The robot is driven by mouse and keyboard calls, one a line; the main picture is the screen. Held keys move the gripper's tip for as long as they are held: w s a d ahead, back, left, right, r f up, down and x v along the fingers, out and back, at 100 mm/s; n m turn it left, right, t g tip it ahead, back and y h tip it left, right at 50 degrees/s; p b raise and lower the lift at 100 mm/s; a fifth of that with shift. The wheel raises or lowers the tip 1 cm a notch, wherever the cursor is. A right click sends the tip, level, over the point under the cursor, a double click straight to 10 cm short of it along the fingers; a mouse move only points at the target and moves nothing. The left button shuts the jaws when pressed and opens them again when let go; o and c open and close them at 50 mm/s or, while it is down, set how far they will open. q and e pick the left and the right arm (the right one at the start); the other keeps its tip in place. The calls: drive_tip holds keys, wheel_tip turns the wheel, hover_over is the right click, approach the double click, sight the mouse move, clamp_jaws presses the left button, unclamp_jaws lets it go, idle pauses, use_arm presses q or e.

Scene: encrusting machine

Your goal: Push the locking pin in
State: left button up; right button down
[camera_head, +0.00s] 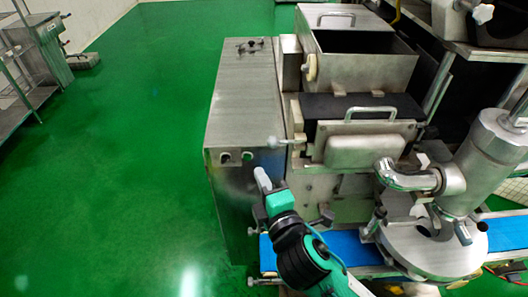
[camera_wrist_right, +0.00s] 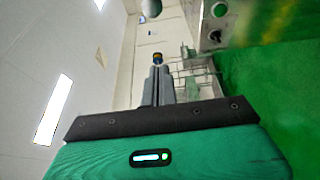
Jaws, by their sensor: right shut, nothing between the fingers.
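A horizontal pin with a pale round knob (camera_head: 272,142) sticks out to the left from the front of the encrusting machine (camera_head: 240,100); I take it to be the locking pin. My right gripper (camera_head: 261,174) is shut and empty, just below and slightly left of the knob in the head view, with a small gap in the picture. In the right wrist view the shut fingers (camera_wrist_right: 158,62) point up the picture, and a round grey knob (camera_wrist_right: 151,8) shows beyond their tips at the top edge. My left gripper is not in view.
The machine's steel cabinet with buttons (camera_head: 236,157) stands beside the gripper. A blue conveyor belt (camera_head: 345,245) and a steel cylinder (camera_head: 490,160) lie to the right. A steel table (camera_head: 35,50) stands far left. Green floor (camera_head: 120,150) on the left is clear.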

sight(275, 146)
drive_tip(key=w+p, duration=0.6)
drive_tip(key=w, duration=0.3)
drive_tip(key=shift+w+d, duration=0.2)
drive_tip(key=shift+d, duration=0.2)
drive_tip(key=shift+d, duration=1.55)
drive_tip(key=shift+p, duration=0.3)
